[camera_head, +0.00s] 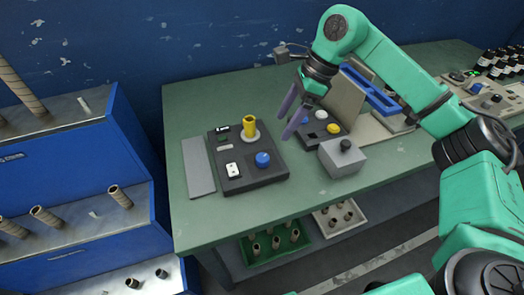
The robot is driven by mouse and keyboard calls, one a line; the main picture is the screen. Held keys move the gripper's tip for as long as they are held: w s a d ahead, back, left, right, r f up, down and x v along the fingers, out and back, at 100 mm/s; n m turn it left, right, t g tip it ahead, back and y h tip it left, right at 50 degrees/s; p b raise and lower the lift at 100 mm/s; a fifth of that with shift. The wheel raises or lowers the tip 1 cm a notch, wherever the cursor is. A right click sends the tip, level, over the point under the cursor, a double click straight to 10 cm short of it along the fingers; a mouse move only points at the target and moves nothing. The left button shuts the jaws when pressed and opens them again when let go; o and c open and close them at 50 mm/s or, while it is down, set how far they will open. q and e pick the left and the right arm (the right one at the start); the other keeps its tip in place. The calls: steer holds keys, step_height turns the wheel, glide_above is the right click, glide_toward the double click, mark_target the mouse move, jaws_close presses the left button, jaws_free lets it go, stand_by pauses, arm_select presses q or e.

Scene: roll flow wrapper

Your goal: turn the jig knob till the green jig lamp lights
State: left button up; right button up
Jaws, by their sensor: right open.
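My right gripper (284,126) is open and empty, pointing down above the green bench between two dark panels. The left dark panel (240,180) carries a yellow upright cylinder (250,126), a blue round knob (262,159), a white switch plate (233,169) and a small green-marked window (222,129). My left gripper is out of view.
A grey box with a black knob (340,158) stands right of the gripper. A second dark panel (322,132) with coloured buttons and a blue frame (369,91) lie behind. Bins sit under the bench (210,225). A blue rack (70,170) holds rolls at left.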

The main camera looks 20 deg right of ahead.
mark_target(263, 157)
steer(key=p+x, duration=0.1)
steer(key=x, duration=0.8)
steer(key=shift+s, duration=0.15)
steer(key=x, duration=0.3)
steer(key=shift+s+a+f, duration=0.1)
steer(key=shift+a+f, duration=0.05)
steer(key=shift+a, duration=0.05)
steer(key=shift+f, duration=0.1)
steer(key=shift+c, duration=0.3)
jaws_close()
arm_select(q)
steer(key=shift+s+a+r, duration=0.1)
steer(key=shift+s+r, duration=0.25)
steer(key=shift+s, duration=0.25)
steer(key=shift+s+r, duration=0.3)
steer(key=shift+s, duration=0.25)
